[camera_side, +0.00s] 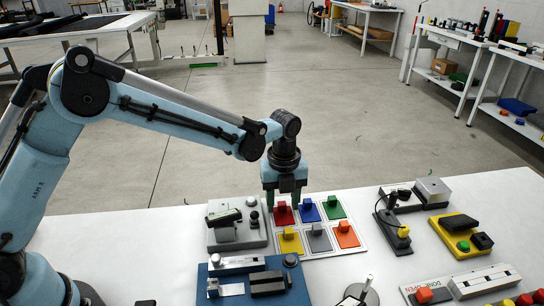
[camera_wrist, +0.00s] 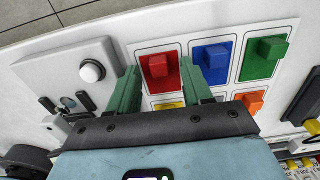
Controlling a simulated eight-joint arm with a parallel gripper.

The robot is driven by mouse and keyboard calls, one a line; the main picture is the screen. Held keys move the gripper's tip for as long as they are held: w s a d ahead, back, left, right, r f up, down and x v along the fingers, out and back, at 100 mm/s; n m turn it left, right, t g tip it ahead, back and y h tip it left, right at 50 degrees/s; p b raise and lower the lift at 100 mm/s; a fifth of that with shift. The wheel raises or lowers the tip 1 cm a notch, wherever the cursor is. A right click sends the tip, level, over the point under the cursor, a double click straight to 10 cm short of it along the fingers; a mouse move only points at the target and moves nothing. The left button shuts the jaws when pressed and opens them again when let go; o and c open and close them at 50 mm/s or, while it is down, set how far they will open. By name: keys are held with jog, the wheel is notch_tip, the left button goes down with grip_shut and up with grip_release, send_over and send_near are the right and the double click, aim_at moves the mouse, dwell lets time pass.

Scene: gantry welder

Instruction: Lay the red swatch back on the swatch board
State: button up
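The red swatch (camera_side: 284,216), a red plate with a raised block, lies in the back left cell of the white swatch board (camera_side: 361,246). In the wrist view the red swatch (camera_wrist: 159,82) sits inside its outlined cell. My gripper (camera_side: 283,199) points down over it. Its green fingers (camera_wrist: 160,88) are apart, one on each side of the red swatch, with gaps to its block. Whether the fingertips touch the board cannot be told. The near part of the red cell is close to the yellow swatch (camera_wrist: 169,105), which is partly hidden by my gripper.
Blue (camera_side: 309,211), green (camera_side: 333,208), grey (camera_side: 318,239) and orange (camera_side: 346,235) swatches fill the other cells. A grey device (camera_side: 236,229) stands close on the left, and a blue fixture (camera_side: 258,282) in front.

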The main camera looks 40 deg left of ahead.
jog(key=shift+r, duration=0.1)
notch_tip(320, 180, up, 12)
dwell(0.5)
jog(key=s+a+r+n+t, duration=0.45)
jog(key=s+a+n, duration=0.4)
jog(key=n, duration=0.55)
jog(key=s+a+f+n+t, duration=0.2)
jog(key=s+a+f+n, duration=0.2)
jog(key=s+n, duration=0.5)
jog(key=shift+n+t, duration=0.35)
jog(key=shift+n, duration=1.65)
